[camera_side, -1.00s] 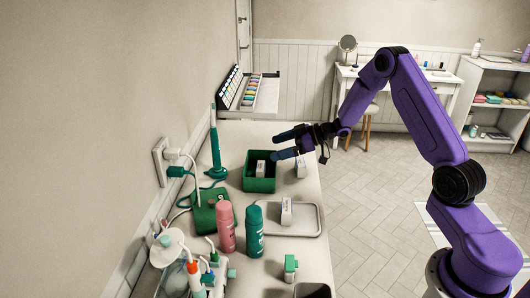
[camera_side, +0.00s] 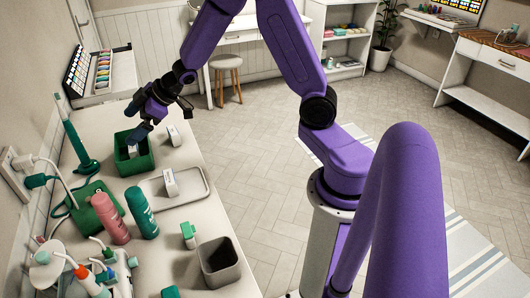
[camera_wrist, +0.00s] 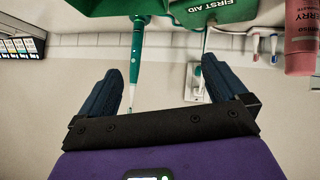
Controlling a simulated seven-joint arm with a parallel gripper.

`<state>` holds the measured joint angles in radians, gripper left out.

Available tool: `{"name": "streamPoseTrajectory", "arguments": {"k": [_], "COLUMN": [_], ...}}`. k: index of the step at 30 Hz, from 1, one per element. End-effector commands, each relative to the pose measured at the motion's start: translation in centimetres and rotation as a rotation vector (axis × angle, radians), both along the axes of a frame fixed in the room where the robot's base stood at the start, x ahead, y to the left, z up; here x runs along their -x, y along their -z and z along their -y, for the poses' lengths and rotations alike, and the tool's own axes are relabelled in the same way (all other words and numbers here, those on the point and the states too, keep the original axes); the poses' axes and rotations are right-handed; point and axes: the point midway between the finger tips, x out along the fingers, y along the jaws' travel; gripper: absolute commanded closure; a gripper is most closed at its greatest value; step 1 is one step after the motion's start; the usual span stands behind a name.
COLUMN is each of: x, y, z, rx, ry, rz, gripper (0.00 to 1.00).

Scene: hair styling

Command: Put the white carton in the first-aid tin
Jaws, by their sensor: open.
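In the side view, an open green tin (camera_side: 148,163) stands on the counter, with a white carton (camera_side: 132,151) inside it. A second white carton (camera_side: 175,136) stands just right of the tin, and a third (camera_side: 171,182) stands on the grey tray. My gripper (camera_side: 136,119) is above the far part of the tin, fingers spread and empty. In the wrist view its fingers (camera_wrist: 167,82) show nothing between them. A green piece marked FIRST AID (camera_wrist: 213,12) is at the top; I cannot tell whether it is the tin's lid.
A grey tray (camera_side: 192,196), a pink bottle (camera_side: 110,219) and a green bottle (camera_side: 142,213) stand nearer. A green wand (camera_side: 76,145) rises left of the tin by the wall. A grey bin (camera_side: 220,262) is at the near edge.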

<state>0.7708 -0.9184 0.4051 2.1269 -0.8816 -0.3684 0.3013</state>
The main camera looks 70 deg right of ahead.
Motion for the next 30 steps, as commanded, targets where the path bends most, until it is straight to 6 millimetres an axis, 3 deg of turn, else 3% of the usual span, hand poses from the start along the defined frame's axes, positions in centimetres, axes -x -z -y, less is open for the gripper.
{"name": "streamPoseTrajectory", "arguments": {"k": [3,5,10,15,21,25,30], "x": [3.8,6.1,13.9,23.2,32.8,36.4,37.8], "y": [-1.3,-1.7,-2.2,-2.3,-2.4,-2.5,-2.5], "z": [-2.8,-3.8,-5.7,-5.9,-4.2,-3.0,-2.4], "rx": [0.08,0.119,0.222,0.325,0.441,0.492,0.515], "ry": [0.009,0.011,-0.007,-0.073,-0.188,-0.243,-0.267], "rz": [-0.051,-0.087,-0.22,-0.388,-0.58,-0.656,-0.69], "gripper": [0.01,0.01,0.01,0.01,0.01,0.01,0.01]}}
